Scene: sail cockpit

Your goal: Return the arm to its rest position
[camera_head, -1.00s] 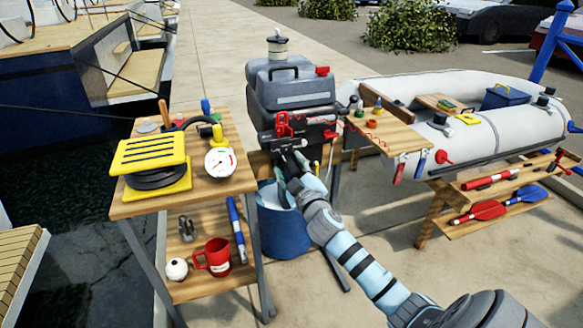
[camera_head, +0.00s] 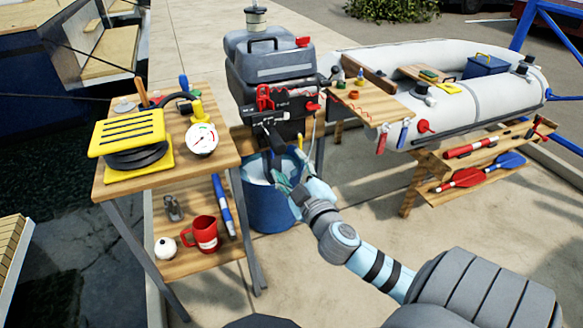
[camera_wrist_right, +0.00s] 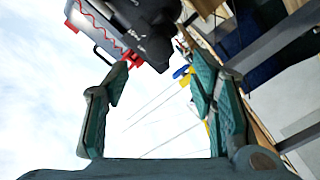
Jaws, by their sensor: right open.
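My right arm reaches in from the lower right in the head view. Its gripper (camera_head: 284,180) is in front of the blue bucket (camera_head: 272,208), below the grey outboard motor (camera_head: 270,62) and its black and red bracket (camera_head: 268,112). In the right wrist view the two green-padded fingers of the gripper (camera_wrist_right: 160,82) are spread wide, with nothing between the pads. Part of the motor (camera_wrist_right: 108,38) shows beyond them at the top. My left gripper is not in view.
A wooden trolley (camera_head: 172,183) at left carries a yellow pump (camera_head: 130,135), a gauge (camera_head: 201,138) and a red mug (camera_head: 205,233). At right are a grey inflatable boat (camera_head: 465,95) and a low wooden rack (camera_head: 485,185) with paddles. Paving at lower middle is clear.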

